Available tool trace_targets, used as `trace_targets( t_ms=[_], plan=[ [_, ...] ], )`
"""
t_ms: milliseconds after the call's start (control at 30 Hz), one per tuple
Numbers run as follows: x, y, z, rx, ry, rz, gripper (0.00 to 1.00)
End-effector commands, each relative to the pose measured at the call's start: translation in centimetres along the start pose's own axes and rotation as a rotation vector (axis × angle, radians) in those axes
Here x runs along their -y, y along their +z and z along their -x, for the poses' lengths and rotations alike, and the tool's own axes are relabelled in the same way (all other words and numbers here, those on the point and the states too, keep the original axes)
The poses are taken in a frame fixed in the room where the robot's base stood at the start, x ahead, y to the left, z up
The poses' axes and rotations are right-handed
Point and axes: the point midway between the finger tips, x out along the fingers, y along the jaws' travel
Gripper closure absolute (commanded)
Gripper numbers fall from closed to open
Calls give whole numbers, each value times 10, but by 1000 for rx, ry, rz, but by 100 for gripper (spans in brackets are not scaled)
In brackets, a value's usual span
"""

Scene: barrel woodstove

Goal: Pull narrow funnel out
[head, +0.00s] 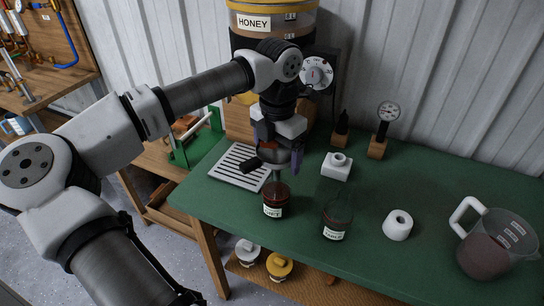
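A grey funnel (274,158) sits over the mouth of a small labelled jar (275,197) with dark red contents, near the left part of the green table. Its lower end meets the jar mouth; how deep it reaches inside is unclear. My gripper (276,154) points down at the funnel from above, with its purple-sided fingers around the funnel's upper part. The fingertips are small and partly hidden, so I cannot tell whether they grip it or stand apart.
A second labelled jar (337,216) stands to the right, then a white roll-shaped piece (398,224) and a measuring jug (490,246). A slotted tray (238,164) lies left.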

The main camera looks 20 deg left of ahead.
Motion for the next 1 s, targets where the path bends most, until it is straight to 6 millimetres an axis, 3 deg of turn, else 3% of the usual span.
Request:
trace_targets(
  t_ms=[33, 233, 1000],
  plan=[
    [0, 0, 0, 0, 0, 0, 25],
    [0, 0, 0, 0, 0, 0, 48],
    [0, 0, 10, 0, 0, 0, 48]
  ],
)
